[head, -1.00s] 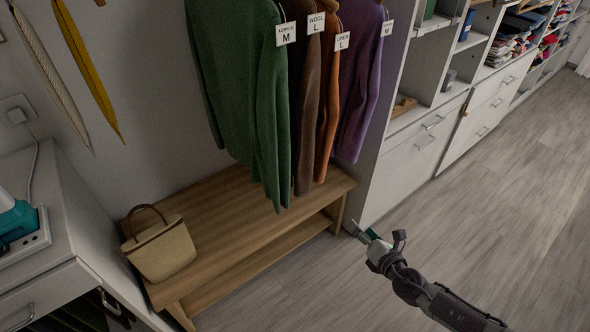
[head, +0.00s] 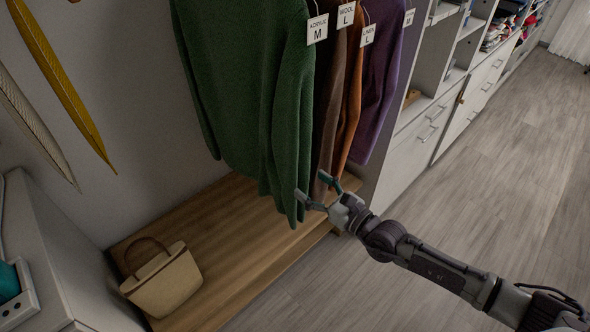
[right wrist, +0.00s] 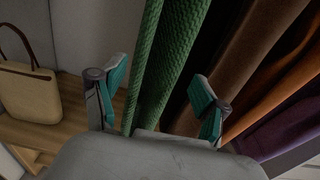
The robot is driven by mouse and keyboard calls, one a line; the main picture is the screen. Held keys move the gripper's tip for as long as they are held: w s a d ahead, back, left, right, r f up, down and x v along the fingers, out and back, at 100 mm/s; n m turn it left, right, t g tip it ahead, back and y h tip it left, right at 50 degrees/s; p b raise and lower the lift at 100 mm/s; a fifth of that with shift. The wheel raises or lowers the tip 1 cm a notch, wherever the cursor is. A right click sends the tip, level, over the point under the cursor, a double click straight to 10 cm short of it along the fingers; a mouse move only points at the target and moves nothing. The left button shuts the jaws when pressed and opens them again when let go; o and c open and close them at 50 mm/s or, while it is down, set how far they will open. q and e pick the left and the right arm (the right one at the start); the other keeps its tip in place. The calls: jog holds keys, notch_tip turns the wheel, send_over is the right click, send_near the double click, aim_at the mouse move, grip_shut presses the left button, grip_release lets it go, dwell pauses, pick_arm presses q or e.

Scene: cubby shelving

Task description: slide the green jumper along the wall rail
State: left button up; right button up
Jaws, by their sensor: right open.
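The green jumper (head: 240,90) hangs at the left end of a row of garments, with a tag reading acrylic M. Its hanging point on the rail is out of view. My right gripper (head: 313,191) is open at the lower hem and sleeve end of the green jumper. In the right wrist view, the green jumper's edge (right wrist: 160,70) runs between the two spread fingers of the right gripper (right wrist: 158,98). I cannot tell whether the fingers touch the cloth. My left gripper is not in view.
Brown (head: 329,95), orange (head: 350,105) and purple (head: 378,90) garments hang close on the right. A wooden bench (head: 225,225) below holds a beige handbag (head: 165,283). A white cabinet (head: 75,270) stands at left. Floor is clear at right.

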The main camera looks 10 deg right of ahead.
aim_at(304, 180)
jog(key=x, duration=0.6)
jog(key=shift+p, duration=0.3)
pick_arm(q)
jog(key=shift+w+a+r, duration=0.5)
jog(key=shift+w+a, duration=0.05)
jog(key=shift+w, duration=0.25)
pick_arm(e)
jog(key=shift+w+a, duration=0.4)
jog(key=shift+w, duration=0.1)
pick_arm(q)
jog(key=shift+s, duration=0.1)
pick_arm(e)
jog(key=shift+c, duration=0.4)
